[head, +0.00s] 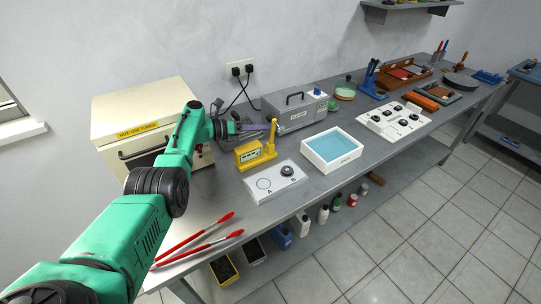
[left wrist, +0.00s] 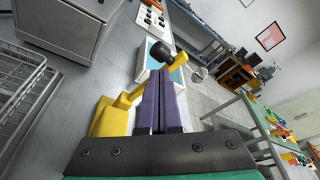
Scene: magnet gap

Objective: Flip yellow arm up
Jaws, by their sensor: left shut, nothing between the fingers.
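My left gripper (head: 264,127) has purple fingers, shut and empty, level with the upper part of the arm. In the left wrist view the fingers (left wrist: 163,75) point at the arm; whether they touch it I cannot tell. My right gripper is not in view.
A cream oven (head: 125,115) stands left behind the device, and a grey metal box (head: 295,108) behind it to the right. The white A/B plate (head: 275,183) and a white tray with a blue inside (head: 331,165) are in front. Red tongs (head: 200,240) lie near the front edge.

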